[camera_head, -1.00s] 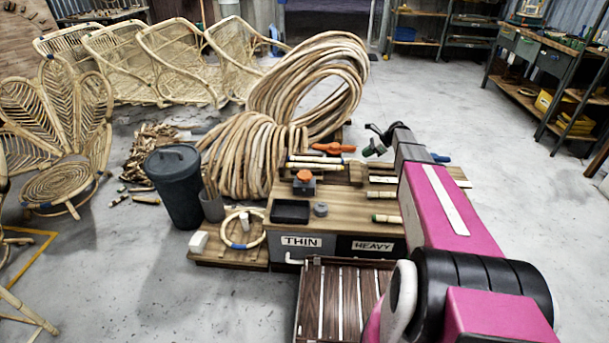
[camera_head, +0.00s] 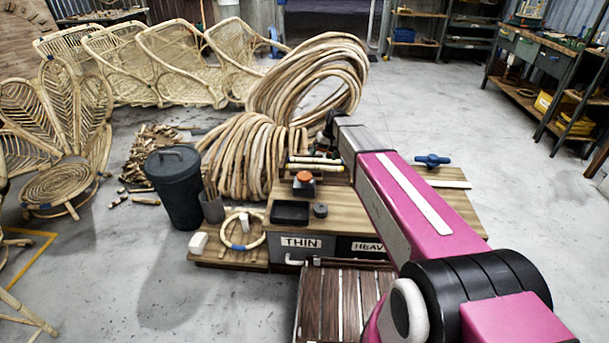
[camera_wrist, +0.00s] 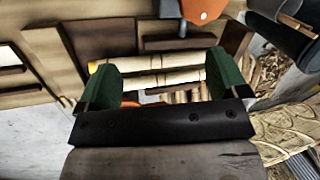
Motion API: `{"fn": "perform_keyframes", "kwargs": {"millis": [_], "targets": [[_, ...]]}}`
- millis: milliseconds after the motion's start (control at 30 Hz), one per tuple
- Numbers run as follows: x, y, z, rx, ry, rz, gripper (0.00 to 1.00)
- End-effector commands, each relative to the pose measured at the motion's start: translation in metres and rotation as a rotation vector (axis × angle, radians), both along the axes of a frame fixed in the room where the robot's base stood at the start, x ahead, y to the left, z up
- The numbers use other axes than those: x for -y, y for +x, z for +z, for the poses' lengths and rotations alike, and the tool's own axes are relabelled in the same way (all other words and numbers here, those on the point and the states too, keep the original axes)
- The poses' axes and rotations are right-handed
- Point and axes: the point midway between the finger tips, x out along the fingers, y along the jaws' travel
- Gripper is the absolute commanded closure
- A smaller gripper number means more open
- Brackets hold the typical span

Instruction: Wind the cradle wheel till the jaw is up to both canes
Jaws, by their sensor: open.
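Two pale canes (camera_head: 315,164) lie side by side across the bench, behind the orange-topped knob (camera_head: 304,176). They also show in the wrist view (camera_wrist: 150,72). My gripper (camera_head: 325,143) is at the far side of the bench, near the right ends of the canes, and is partly hidden by my arm. In the wrist view its green fingers (camera_wrist: 162,75) are wide apart, with the canes seen between them; their height above the canes is unclear. A blue lobed handle (camera_head: 432,160) stands at the bench's right back. I cannot tell which part is the cradle wheel; the jaw is not clear.
A black tray (camera_head: 290,212) and small dark round piece (camera_head: 320,210) sit on the bench (camera_head: 345,222). Large cane coils (camera_head: 310,75) rise close behind it. A dark bin (camera_head: 175,190) stands left. A slatted crate (camera_head: 340,305) is in front. Floor at right is clear.

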Motion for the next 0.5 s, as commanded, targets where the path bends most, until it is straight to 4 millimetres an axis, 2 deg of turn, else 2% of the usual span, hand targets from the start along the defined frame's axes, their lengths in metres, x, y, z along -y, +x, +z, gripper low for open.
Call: {"fn": "perform_keyframes", "kwargs": {"millis": [33, 100, 300, 500], "targets": [[-0.014, -0.009, 0.005, 0.034, -0.022, 0.116, 0.08], [-0.029, -0.018, 0.011, 0.080, -0.055, 0.280, 0.08], [-0.062, -0.038, 0.024, 0.168, -0.136, 0.685, 0.08], [-0.078, -0.046, 0.031, 0.202, -0.178, 0.892, 0.08]]}}
